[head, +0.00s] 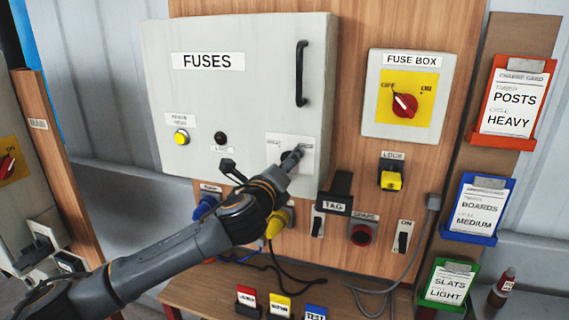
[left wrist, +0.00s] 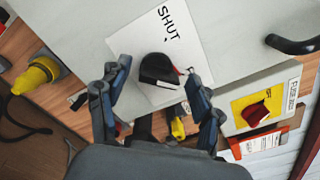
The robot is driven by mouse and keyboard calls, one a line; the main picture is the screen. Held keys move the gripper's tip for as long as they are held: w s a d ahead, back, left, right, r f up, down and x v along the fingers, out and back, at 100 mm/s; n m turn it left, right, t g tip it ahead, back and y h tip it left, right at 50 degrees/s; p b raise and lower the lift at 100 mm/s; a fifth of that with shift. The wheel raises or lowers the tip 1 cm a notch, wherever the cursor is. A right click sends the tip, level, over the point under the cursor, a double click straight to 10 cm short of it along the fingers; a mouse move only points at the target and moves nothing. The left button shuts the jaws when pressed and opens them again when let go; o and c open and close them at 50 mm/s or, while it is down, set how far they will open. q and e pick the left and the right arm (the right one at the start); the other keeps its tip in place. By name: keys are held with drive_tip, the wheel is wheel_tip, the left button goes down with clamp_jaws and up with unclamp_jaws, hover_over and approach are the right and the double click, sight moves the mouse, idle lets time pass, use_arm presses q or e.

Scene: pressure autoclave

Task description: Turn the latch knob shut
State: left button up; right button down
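The latch knob (left wrist: 158,70) is a dark round knob on a white plate (left wrist: 135,45) marked SHUT. In the left wrist view a light mark shows on its right side, off the SHUT word. In the head view the plate (head: 276,142) is at the lower right of the grey FUSES door (head: 220,95), and my gripper largely hides the knob. My left gripper (head: 291,159) is at the plate. In the left wrist view its two fingers (left wrist: 157,73) are spread, one on each side of the knob, with gaps visible. My right gripper is not in view.
Right of the door is a fuse box (head: 408,125) with a red knob. Below it are a yellow lock (head: 391,178), a tag holder (head: 336,190) and a switch (head: 404,238). A black door handle (head: 301,74) stands above the plate. Plugs and cables hang below.

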use_arm(q)
drive_tip(key=c, duration=1)
drive_tip(key=shift+o, duration=0.2)
drive_tip(key=shift+n, duration=0.3)
drive_tip(key=shift+w+a+f+n+p, duration=0.1)
drive_tip(key=shift+n, duration=2.75)
drive_tip(key=shift+s+a+f+n+p, duration=0.1)
drive_tip(key=shift+n, duration=2.8)
drive_tip(key=shift+w+a+f+n+p, duration=0.1)
drive_tip(key=shift+n, duration=2.75)
